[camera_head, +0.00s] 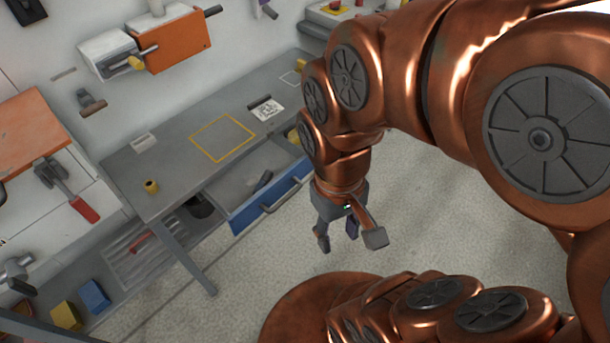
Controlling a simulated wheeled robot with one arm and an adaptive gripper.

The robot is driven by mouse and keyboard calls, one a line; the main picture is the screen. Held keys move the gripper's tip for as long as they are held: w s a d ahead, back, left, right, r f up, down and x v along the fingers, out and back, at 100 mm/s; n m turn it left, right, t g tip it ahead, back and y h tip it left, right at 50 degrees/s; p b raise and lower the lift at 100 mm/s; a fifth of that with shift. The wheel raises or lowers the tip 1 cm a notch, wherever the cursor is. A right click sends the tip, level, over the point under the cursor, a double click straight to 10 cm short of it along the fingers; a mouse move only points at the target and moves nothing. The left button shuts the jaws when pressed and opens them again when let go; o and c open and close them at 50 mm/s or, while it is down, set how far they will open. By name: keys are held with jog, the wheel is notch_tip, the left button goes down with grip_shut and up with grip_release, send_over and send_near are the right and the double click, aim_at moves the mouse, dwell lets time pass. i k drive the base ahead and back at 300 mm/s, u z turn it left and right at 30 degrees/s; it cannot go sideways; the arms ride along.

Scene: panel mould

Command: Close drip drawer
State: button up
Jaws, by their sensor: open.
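A drawer with a blue front (270,196) and a dark bar handle (289,195) sits under the grey bench. It is pulled out, and its grey inside shows with a dark object (262,181) in it. My gripper (347,243) points downward over the floor, to the right of the drawer front. Its fingers are spread and nothing is between them. It looks apart from the handle. My arm hides the area beyond the drawer's right end.
The grey bench top (180,170) bears a yellow outlined square, a small yellow cup (151,186) and a black-and-white marker plate (267,109). A bench leg (190,261) stands left of the drawer. A lower shelf holds blue (94,296) and yellow blocks (66,315). Floor before the drawer is clear.

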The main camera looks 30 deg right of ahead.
aim_at(231, 193)
jog(key=z, duration=0.05)
jog(key=k, duration=0.5)
jog(key=u, duration=1.55)
jog(key=i, duration=1.05)
jog(key=z, duration=1.85)
